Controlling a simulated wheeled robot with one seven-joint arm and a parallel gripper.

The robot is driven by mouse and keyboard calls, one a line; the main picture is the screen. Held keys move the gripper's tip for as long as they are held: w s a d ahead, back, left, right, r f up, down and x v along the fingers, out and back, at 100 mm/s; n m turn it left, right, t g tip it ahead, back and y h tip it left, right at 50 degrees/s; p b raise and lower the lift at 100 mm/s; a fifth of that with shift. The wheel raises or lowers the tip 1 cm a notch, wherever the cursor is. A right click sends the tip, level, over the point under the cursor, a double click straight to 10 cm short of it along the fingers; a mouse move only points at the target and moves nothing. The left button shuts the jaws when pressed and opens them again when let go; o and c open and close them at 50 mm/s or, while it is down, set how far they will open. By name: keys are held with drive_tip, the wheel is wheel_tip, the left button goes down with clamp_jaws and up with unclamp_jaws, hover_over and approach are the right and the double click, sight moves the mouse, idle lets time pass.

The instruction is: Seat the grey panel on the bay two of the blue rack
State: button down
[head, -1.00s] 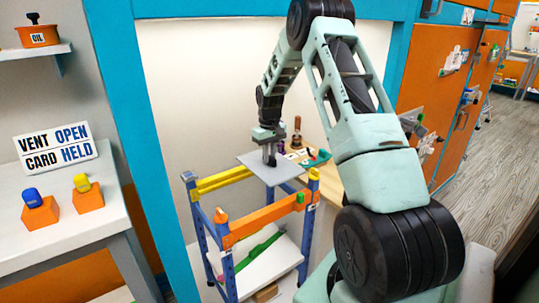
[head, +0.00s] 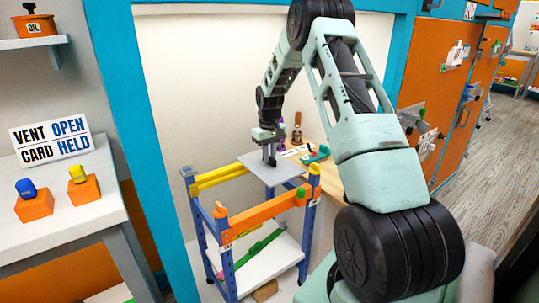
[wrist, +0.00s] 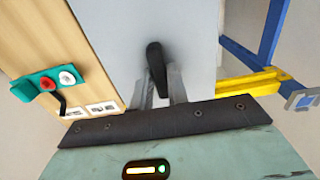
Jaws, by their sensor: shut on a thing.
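The grey panel (head: 276,170) is a flat square sheet, held about level in the head view. My gripper (head: 269,158) is shut on the panel's dark upright handle, which also shows in the wrist view (wrist: 155,62) between the fingers. The blue rack (head: 228,255) has blue posts, yellow and orange beams and a white lower shelf. The panel is at the height of the rack's top, over or beside its back right part. I cannot tell whether it touches the beams. Which opening is bay two is not readable.
A wooden bench (head: 325,172) with a teal tool holder (head: 315,155) stands behind and right of the rack. A green bar (head: 259,246) lies low inside the rack. At left, a grey counter (head: 80,225) carries two orange blocks and a sign (head: 50,138).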

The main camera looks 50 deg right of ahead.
sight(270, 167)
drive_tip(key=shift+f+b, duration=1.95)
drive_tip(key=shift+f, duration=0.35)
drive_tip(key=shift+f+p, duration=0.25)
drive_tip(key=shift+p, duration=0.05)
drive_tip(key=shift+f, duration=0.25)
drive_tip(key=c, duration=1.3)
unclamp_jaws()
wheel_tip(270, 167, up, 12)
drive_tip(key=shift+p, duration=1.05)
drive_tip(key=shift+s, duration=0.1)
